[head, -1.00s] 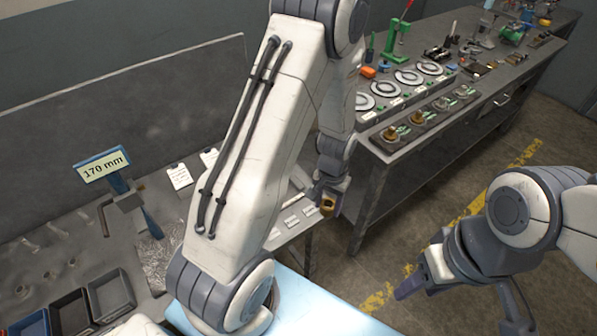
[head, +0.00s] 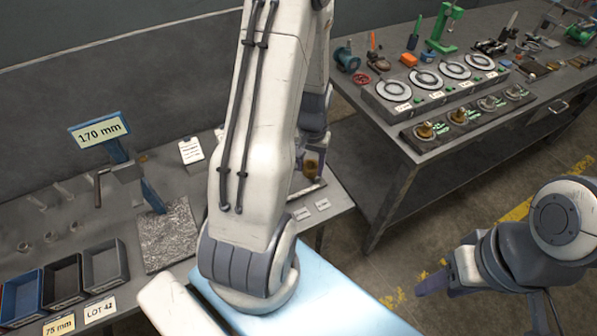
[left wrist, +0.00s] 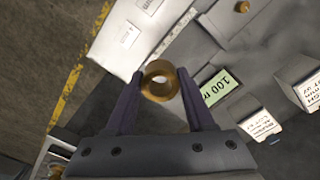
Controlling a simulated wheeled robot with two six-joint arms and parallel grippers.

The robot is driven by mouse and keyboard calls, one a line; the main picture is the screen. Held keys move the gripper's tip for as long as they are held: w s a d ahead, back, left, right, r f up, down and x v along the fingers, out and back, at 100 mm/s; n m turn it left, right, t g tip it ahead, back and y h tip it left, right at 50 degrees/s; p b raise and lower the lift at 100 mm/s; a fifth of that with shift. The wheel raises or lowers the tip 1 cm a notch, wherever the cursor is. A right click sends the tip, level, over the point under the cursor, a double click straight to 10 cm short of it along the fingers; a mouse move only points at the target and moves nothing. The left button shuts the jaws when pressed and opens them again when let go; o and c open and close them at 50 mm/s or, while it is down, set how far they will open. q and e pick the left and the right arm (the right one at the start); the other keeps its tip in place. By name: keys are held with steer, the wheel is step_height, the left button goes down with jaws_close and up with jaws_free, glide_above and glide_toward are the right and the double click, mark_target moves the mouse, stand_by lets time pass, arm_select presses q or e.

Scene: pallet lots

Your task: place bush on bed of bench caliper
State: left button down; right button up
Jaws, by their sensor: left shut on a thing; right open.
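My left gripper (head: 312,172) is shut on a brass bush (head: 310,163), partly hidden by my arm in the head view. In the left wrist view the bush (left wrist: 160,81) is a ring between the two fingertips, its hole facing the camera. It is held above the grey bench. A long pale graduated strip (left wrist: 178,36) lies beyond it, and a green 100 mm label (left wrist: 217,87) is to its right. I cannot tell for certain which part is the caliper bed. My right gripper (head: 432,284) is open and empty over the floor at the right.
A blue stand with a 170 mm sign (head: 98,131) is on the left bench. Trays (head: 104,265) stand in front of it, beside a rough grey mat (head: 167,236). A second bench (head: 385,150) at the right carries round dials and brass parts. Floor lies between the benches.

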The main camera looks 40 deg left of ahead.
arm_select(q)
steer(key=a+f, duration=0.1)
steer(key=a, duration=0.1)
steer(key=a+f, duration=0.1)
steer(key=shift+a+f, duration=0.1)
steer(key=shift+a, duration=0.3)
steer(key=shift+a+f+p, duration=0.1)
steer(key=shift+f+p, duration=0.5)
steer(key=shift+f, duration=1.5)
steer(key=shift+f, duration=0.15)
steer(key=c, duration=0.5)
jaws_free()
steer(key=shift+c, duration=0.2)
step_height(320, 180, up, 12)
steer(key=b, duration=0.1)
steer(key=shift+r, duration=0.2)
